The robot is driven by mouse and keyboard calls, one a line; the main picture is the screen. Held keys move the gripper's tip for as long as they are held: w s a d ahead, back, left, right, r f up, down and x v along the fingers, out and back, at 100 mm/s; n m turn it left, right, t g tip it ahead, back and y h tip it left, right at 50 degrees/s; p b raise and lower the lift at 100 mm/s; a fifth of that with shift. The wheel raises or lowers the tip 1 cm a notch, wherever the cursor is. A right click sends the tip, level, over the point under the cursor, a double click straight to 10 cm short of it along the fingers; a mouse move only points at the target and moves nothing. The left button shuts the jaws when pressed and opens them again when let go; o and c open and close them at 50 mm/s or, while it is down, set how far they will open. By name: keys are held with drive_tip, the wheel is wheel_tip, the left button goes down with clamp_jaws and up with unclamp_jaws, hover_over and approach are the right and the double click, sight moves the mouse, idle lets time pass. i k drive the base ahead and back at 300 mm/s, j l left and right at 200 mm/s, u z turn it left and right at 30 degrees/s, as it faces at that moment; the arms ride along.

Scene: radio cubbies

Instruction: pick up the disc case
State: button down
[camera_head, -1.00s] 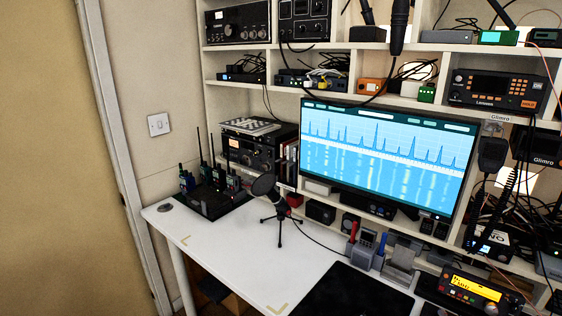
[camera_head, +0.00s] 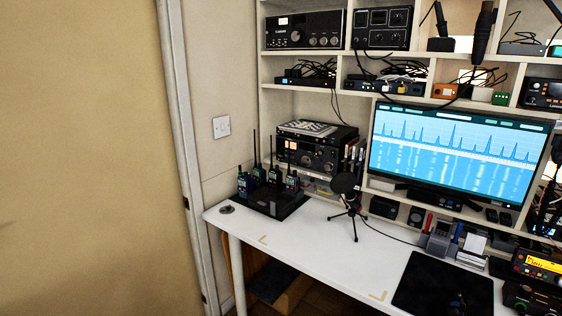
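I cannot pick out the disc case for certain. Several thin upright items (camera_head: 353,156), like cases or books, stand between the black radio (camera_head: 308,155) and the monitor. A flat black-and-white patterned item (camera_head: 306,128) lies on top of that radio. At this size I cannot tell whether any of these is the disc case. My gripper is not in view.
A white desk (camera_head: 310,237) runs along the shelves. On it are a black tray of handheld radios (camera_head: 268,200), a microphone on a tripod (camera_head: 346,196), a pen holder (camera_head: 440,240) and a black mat (camera_head: 440,285). A large monitor (camera_head: 455,153) stands behind. The desk's front left is clear.

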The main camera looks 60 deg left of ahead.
sight(348, 156)
drive_tip(key=u, duration=1.8)
drive_tip(key=i+j+z, duration=0.3)
drive_tip(key=j, duration=0.3)
drive_tip(key=i+j+z, duration=0.35)
drive_tip(key=j, duration=0.4)
drive_tip(key=i+j+z, duration=0.15)
drive_tip(key=j, duration=0.25)
drive_tip(key=i+j+z, duration=0.15)
drive_tip(key=j, duration=0.25)
drive_tip(key=i, duration=0.1)
